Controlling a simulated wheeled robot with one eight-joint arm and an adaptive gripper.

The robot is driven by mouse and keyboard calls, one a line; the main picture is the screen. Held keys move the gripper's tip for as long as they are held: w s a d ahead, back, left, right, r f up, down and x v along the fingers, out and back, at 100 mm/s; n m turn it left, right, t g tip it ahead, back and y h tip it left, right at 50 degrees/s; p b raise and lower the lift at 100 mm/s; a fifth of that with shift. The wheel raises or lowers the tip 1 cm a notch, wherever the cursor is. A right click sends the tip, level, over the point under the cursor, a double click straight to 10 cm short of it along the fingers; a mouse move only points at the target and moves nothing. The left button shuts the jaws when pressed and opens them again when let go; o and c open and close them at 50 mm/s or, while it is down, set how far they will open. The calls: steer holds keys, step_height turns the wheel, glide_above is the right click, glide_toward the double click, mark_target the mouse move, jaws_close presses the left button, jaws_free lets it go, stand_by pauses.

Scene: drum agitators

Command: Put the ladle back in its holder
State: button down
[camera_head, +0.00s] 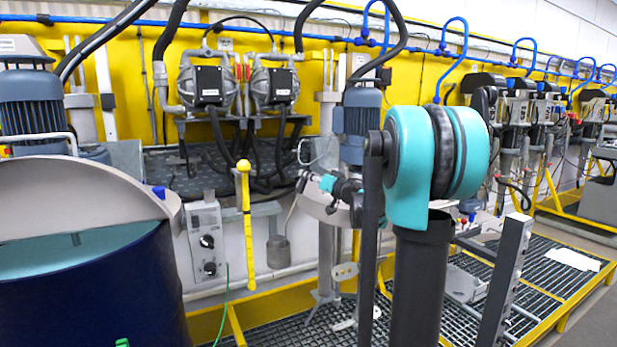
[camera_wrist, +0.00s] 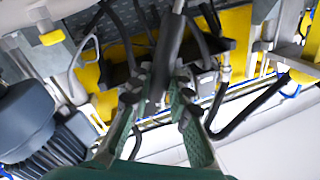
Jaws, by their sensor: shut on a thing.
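The ladle shows in the head view as a grey metal cup (camera_head: 278,251) hanging low, with a thin handle rising to my gripper (camera_head: 306,181). My gripper is shut on the upper end of this handle, in front of the wall bench. In the wrist view, a dark rod-like handle (camera_wrist: 166,55) runs up from between the fingers of my gripper (camera_wrist: 158,98); the cup cannot be made out there. A yellow upright bar (camera_head: 246,225) with a rounded top stands just left of the ladle, apart from it. I cannot tell which fitting is the holder.
A dark blue drum (camera_head: 95,290) with a half-open grey lid stands at the left. Two pumps (camera_head: 207,85) with black hoses are on the yellow wall panel. A control box (camera_head: 206,240) is below. A grating floor with yellow edging (camera_head: 270,300) lies beneath.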

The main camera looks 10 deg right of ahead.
steer(key=shift+f, duration=0.45)
steer(key=c, duration=1.4)
jaws_free()
